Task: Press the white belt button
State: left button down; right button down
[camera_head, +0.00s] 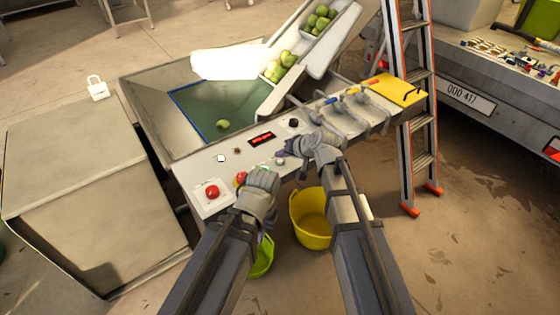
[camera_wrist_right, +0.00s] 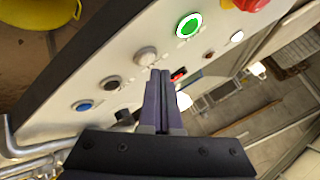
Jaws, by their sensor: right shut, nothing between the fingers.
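The sloping control panel (camera_head: 240,160) holds a row of buttons. In the right wrist view a round white button (camera_wrist_right: 145,57) sits just left of the fingertips of my right gripper (camera_wrist_right: 160,72); whether they touch it is unclear. The fingers are together and empty. A smaller white round piece (camera_wrist_right: 237,36) is farther right. The panel's labels are too small to read. In the head view my right gripper (camera_head: 287,151) is over the panel's front edge. My left gripper (camera_head: 258,183) is by the green and red buttons, its fingers hidden.
Green (camera_wrist_right: 188,25), black (camera_wrist_right: 110,83) and blue (camera_wrist_right: 84,106) buttons flank the white one. A red mushroom button (camera_head: 212,192) is at the panel's left. Bent metal pipes (camera_head: 355,105) stand at the right. A yellow bucket (camera_head: 311,220) is below, a ladder (camera_head: 415,100) beyond.

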dwell(0.4)
jog(key=shift+f+b, duration=0.4)
jog(key=shift+b, duration=0.05)
